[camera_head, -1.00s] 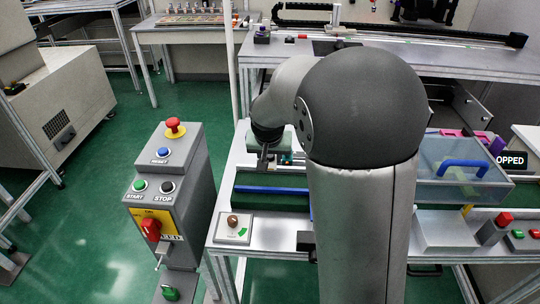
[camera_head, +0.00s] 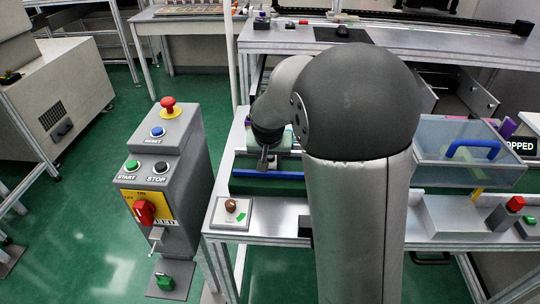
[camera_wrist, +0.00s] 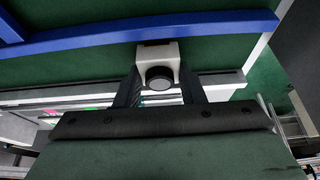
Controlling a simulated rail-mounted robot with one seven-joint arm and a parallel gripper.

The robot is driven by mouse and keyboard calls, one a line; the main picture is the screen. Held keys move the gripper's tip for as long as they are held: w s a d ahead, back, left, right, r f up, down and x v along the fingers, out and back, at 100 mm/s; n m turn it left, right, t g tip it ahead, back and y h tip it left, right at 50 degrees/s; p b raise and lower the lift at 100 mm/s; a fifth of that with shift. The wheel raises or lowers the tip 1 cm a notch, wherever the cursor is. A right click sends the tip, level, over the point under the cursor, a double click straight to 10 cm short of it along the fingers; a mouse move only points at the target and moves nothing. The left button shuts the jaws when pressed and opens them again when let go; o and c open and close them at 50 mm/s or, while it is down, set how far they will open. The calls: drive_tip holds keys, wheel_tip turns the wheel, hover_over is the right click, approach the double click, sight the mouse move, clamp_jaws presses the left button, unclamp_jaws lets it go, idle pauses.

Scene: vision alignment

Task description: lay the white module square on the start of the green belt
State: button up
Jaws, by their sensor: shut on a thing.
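My gripper (camera_wrist: 159,88) is shut on the white module (camera_wrist: 150,50), a small white block with a dark round lens facing the wrist camera. In the wrist view the module is between the two dark fingers, in front of a green surface and near a blue rail (camera_wrist: 90,41). In the head view my gripper (camera_head: 264,158) is low over the green belt (camera_head: 262,187), behind its blue front rail (camera_head: 285,175). The module cannot be made out there. I cannot tell whether it touches the belt. My arm hides the right part of the belt.
A panel with a brown button (camera_head: 231,205) lies on the table in front of the belt. A grey control pedestal (camera_head: 185,165) stands left of the table. A clear bin with a blue handle (camera_head: 472,149) is at the right. Another bench (camera_head: 400,38) is behind.

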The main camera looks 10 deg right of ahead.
drive_tip(key=shift+f, duration=0.3)
drive_tip(key=o, duration=1.1)
drive_tip(key=shift+c, duration=0.2)
drive_tip(key=v, duration=1.7)
drive_tip(key=s+f+n+g+y+p, duration=0.1)
drive_tip(key=s+f+n+g+p, duration=0.3)
drive_tip(key=s, duration=1.8)
drive_tip(key=d+p, duration=0.1)
drive_tip(key=p, duration=0.4)
drive_tip(key=shift+s+f+y, duration=0.2)
drive_tip(key=shift+s+y, duration=0.1)
drive_tip(key=shift+s, duration=0.1)
